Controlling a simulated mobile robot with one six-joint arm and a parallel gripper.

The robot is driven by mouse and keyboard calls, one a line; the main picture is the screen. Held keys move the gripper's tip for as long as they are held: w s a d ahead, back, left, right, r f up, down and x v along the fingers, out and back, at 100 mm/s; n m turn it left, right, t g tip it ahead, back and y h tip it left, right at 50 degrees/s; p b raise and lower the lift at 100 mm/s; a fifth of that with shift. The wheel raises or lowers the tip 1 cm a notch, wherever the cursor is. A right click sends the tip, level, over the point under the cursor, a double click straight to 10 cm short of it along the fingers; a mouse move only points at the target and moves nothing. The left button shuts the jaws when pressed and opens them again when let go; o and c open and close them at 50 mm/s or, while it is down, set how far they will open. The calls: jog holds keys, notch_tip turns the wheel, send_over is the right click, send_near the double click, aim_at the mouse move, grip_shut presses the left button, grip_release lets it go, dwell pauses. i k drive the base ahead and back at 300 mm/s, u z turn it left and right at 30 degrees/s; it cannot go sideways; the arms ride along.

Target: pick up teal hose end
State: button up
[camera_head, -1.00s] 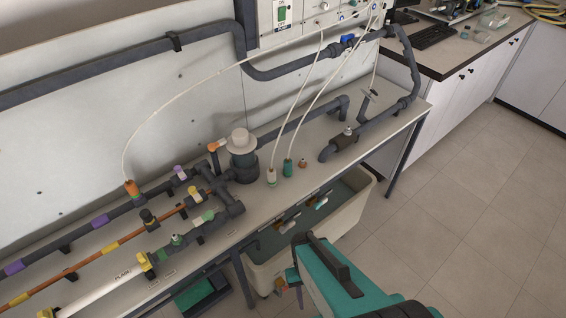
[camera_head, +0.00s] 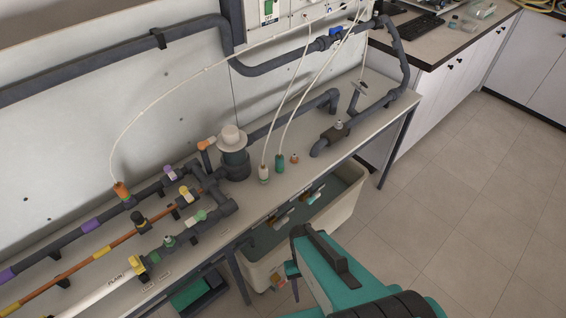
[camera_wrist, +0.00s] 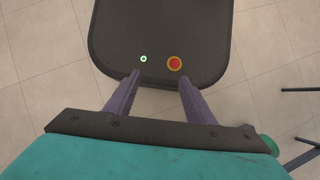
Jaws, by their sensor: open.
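The teal hose end (camera_head: 280,163) stands upright on the bench top, with a thin pale hose rising from it to the panel. A whitish hose end (camera_head: 264,174) stands just left of it. My gripper shows in the wrist view (camera_wrist: 160,77), its two purple-grey fingers spread apart with nothing between them. In the head view my teal arm is at the lower middle, in front of the bench and below the hose ends; the fingertips are not clear there. The wrist view does not show the hose end.
A grey capped cylinder (camera_head: 235,160) and dark pipes (camera_head: 220,205) are to the left. A valve pipe (camera_head: 334,134) is to the right. A water-filled trough (camera_head: 350,195) sits below the bench edge. Floor is clear at right.

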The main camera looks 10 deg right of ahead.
aim_at(278, 160)
jog(key=z, duration=0.4)
jog(key=k, duration=0.15)
jog(key=u, duration=3.3)
jog(key=k, duration=0.9)
jog(key=u, duration=0.2)
